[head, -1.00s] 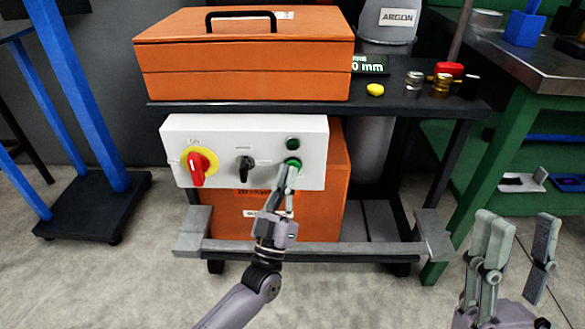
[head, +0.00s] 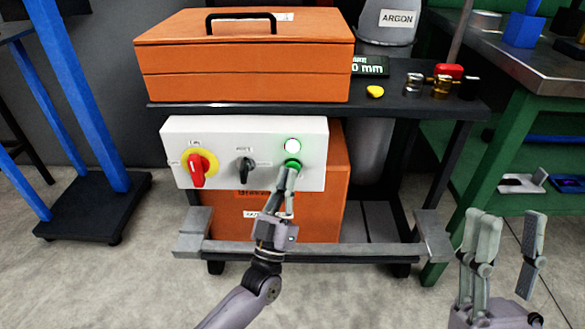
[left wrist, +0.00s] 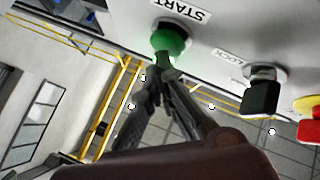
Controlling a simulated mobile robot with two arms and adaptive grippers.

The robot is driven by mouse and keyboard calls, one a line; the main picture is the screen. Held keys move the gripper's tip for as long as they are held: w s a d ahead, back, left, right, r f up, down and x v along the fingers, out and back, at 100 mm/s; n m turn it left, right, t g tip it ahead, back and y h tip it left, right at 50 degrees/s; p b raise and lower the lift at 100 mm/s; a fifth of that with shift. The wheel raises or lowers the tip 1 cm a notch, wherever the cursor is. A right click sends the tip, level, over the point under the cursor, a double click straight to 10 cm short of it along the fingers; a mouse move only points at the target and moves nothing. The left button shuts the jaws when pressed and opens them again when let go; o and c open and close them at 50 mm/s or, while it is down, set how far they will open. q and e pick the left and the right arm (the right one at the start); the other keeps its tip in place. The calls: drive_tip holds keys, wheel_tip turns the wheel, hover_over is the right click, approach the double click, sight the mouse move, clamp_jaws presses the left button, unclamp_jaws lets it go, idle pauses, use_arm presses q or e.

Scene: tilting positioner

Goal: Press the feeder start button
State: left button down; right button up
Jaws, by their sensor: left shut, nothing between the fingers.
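The green start button (head: 293,164) sits at the right of the white control panel (head: 222,135). It also shows in the left wrist view (left wrist: 171,40), under a START label. My left gripper (head: 290,172) is shut and empty, with its fingertips at the lower edge of the button; whether they touch it I cannot tell. In the left wrist view the gripper tips (left wrist: 168,68) overlap the button's lower edge. My right gripper (head: 507,222) is open and empty at the lower right.
The panel also carries a red rotary switch on yellow (head: 197,168) and a black selector knob (head: 245,170). An orange case (head: 245,60) stands on the dark shelf above. A green bench (head: 510,120) is at the right, a blue-posted stand (head: 85,95) at the left.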

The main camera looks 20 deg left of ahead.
use_arm(q)
drive_tip(key=shift+s+d, duration=0.15)
drive_tip(key=shift+s, duration=0.4)
use_arm(e)
drive_tip(key=shift+w+a+f+g, duration=0.1)
drive_tip(key=shift+w+f+g, duration=0.2)
drive_tip(key=shift+w, duration=0.2)
drive_tip(key=shift+w+a+f+g, duration=0.15)
drive_tip(key=shift+w+g, duration=0.15)
drive_tip(key=shift+w, duration=0.15)
use_arm(q)
drive_tip(key=shift+p, duration=0.3)
use_arm(e)
drive_tip(key=shift+d, duration=0.1)
use_arm(q)
drive_tip(key=shift+s+d+p, duration=0.25)
drive_tip(key=shift+s+p, duration=0.05)
drive_tip(key=shift+s, duration=0.5)
drive_tip(key=shift+s+d+p, duration=0.2)
drive_tip(key=shift+s+p, duration=0.15)
drive_tip(key=shift+s, duration=0.45)
drive_tip(key=shift+s+d+p, duration=0.25)
drive_tip(key=shift+s+p, duration=0.05)
drive_tip(key=shift+s, duration=0.5)
use_arm(e)
drive_tip(key=w+f+g+h, duration=0.2)
drive_tip(key=w+f+g, duration=0.3)
drive_tip(key=f, duration=0.2)
drive_tip(key=shift+w+a+g, duration=0.2)
drive_tip(key=shift+g, duration=0.1)
